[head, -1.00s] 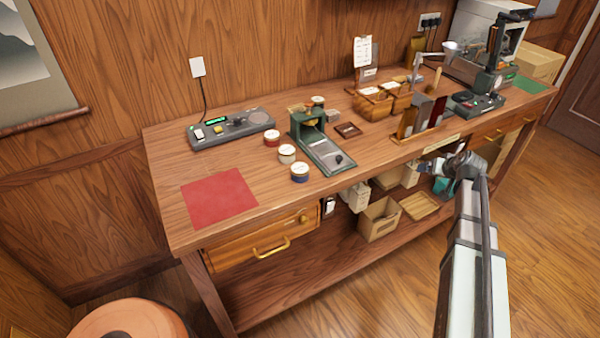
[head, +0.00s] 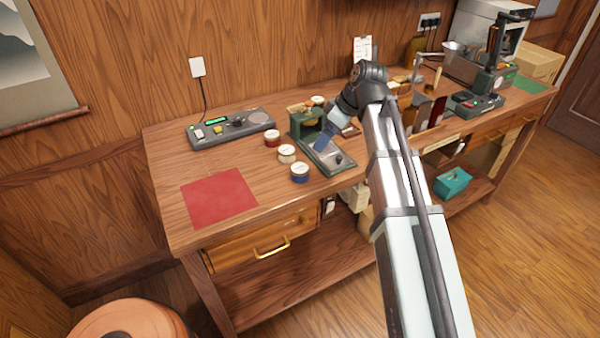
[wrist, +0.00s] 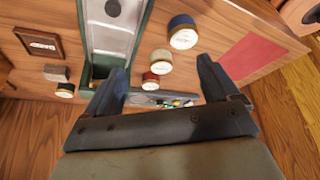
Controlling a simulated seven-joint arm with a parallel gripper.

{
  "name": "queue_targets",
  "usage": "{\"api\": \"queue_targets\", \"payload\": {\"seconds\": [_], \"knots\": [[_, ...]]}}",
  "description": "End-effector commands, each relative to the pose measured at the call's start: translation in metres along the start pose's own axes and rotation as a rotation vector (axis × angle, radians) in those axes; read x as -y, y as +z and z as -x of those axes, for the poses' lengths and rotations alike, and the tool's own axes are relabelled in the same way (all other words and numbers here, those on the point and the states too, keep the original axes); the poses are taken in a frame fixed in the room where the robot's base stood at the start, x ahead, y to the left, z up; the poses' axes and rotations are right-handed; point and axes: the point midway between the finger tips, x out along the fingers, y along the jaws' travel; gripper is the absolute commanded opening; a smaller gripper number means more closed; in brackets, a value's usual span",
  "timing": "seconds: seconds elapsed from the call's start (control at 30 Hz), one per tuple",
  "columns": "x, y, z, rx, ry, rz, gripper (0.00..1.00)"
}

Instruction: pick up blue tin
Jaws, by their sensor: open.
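The blue tin (head: 300,173) stands upright on the bench with its pale lid up, nearest the front edge in a row of tins. It also shows at the top of the wrist view (wrist: 183,38).
A white-banded tin (head: 287,153) and a red tin (head: 272,138) stand behind the blue tin. The green press (head: 335,162) is close on its right. A red mat (head: 218,196) lies left, with clear wood between. A grey console (head: 232,128) sits behind.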

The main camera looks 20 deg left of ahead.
Motion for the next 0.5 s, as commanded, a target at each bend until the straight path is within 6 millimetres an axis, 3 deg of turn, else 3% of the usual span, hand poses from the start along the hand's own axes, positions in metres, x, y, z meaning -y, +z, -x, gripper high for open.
{"api": "queue_targets", "payload": {"seconds": [0.1, 0.2, 0.5], "knots": [[0.022, -0.011, 0.001, 0.030, -0.041, 0.064, 0.88], [0.031, -0.014, 0.000, 0.042, -0.058, 0.089, 0.88], [0.035, -0.012, -0.037, 0.046, -0.063, 0.093, 0.88]]}}
